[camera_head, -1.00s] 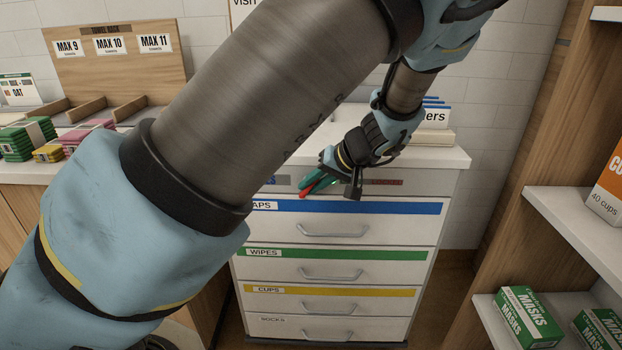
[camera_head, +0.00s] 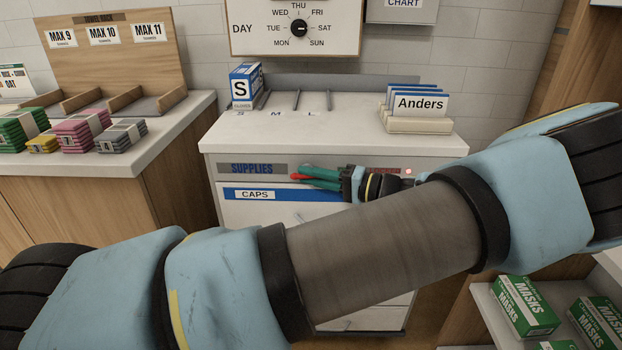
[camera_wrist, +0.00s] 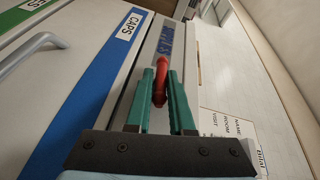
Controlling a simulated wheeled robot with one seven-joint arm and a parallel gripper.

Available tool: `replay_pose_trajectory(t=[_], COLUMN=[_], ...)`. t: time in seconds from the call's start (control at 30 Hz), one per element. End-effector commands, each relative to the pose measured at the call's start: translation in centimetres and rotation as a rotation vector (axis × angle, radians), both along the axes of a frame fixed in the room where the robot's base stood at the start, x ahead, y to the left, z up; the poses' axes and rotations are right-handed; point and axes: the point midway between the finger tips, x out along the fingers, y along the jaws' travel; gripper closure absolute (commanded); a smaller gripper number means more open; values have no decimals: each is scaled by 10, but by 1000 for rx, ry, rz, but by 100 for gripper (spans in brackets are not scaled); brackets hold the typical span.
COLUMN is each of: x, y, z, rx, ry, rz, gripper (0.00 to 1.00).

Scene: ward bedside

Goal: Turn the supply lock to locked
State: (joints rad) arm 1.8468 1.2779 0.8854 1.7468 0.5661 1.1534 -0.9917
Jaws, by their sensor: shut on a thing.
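The supply lock shows as a small red handle (camera_wrist: 160,80) on the top front strip of the drawer cabinet. In the head view only a red bit of the handle (camera_head: 298,177) shows, beside the SUPPLIES label (camera_head: 252,169). My gripper (camera_head: 308,178) has green fingers and reaches the strip from the right. In the wrist view, the fingers of my gripper (camera_wrist: 160,88) close around the red handle, one on each side. A reddish panel and a small lit red lamp (camera_head: 408,171) are right of it, partly behind my wrist. The lock's setting cannot be read.
The blue CAPS drawer (camera_head: 255,195) lies just below the strip; my arm hides the lower drawers. A shelf with MASKS boxes (camera_head: 525,306) is at the right.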

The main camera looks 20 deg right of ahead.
Motion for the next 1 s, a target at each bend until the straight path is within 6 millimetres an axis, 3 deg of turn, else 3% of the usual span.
replay_pose_trajectory(t=[0.3,0.83,0.87,1.0], x=[3,3,3,3], y=[-4,-4,-4,-4], z=[1,1,1,1], rx=[101,119,119,118], ry=[-54,-60,-60,-59], rz=[-12,-13,-13,-14], gripper=[100,100,75,59])
